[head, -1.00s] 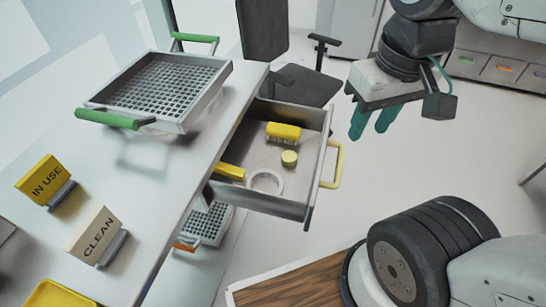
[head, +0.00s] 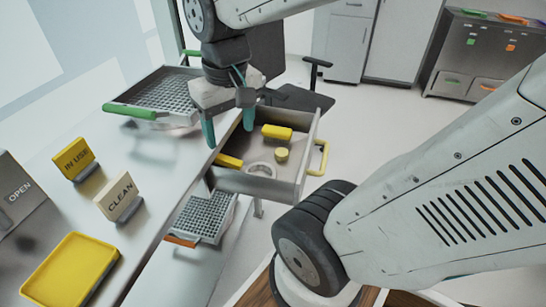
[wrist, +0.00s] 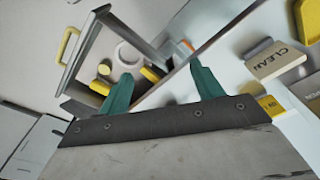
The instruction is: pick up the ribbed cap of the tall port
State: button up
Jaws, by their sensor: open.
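No tall port can be made out in either view. A small round yellow piece (head: 281,155), which may be the cap, lies in the open drawer (head: 300,172); ribs are too small to tell. It also shows in the wrist view (wrist: 104,69), left of my left finger. My gripper (head: 229,129) is open and empty, its two teal fingers pointing down, by the drawer's left end and the counter edge. In the wrist view my gripper (wrist: 161,67) has the drawer beyond its left finger and the counter by its right finger.
The drawer also holds a white ring (head: 262,169) and yellow blocks (head: 277,132). A mesh tray with a green handle (head: 136,112), an IN USE sign (head: 74,158), a CLEAN sign (head: 118,195) and a yellow tray (head: 70,270) stand on the counter. A chair is behind.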

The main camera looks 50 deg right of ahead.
jog(key=w+d+f+m, duration=0.2)
jog(key=w+d+f, duration=0.25)
jog(key=d, duration=0.25)
jog(key=m+g, duration=0.1)
jog(key=m, duration=0.5)
send_over(282, 152)
jog(key=f, duration=1.4)
jog(key=shift+a+f, duration=0.2)
jog(key=shift+f, duration=0.1)
notch_tip(282, 152, down, 7)
jog(key=shift+d+f, duration=0.15)
jog(key=shift+f, duration=0.4)
jog(key=c, duration=1.1)
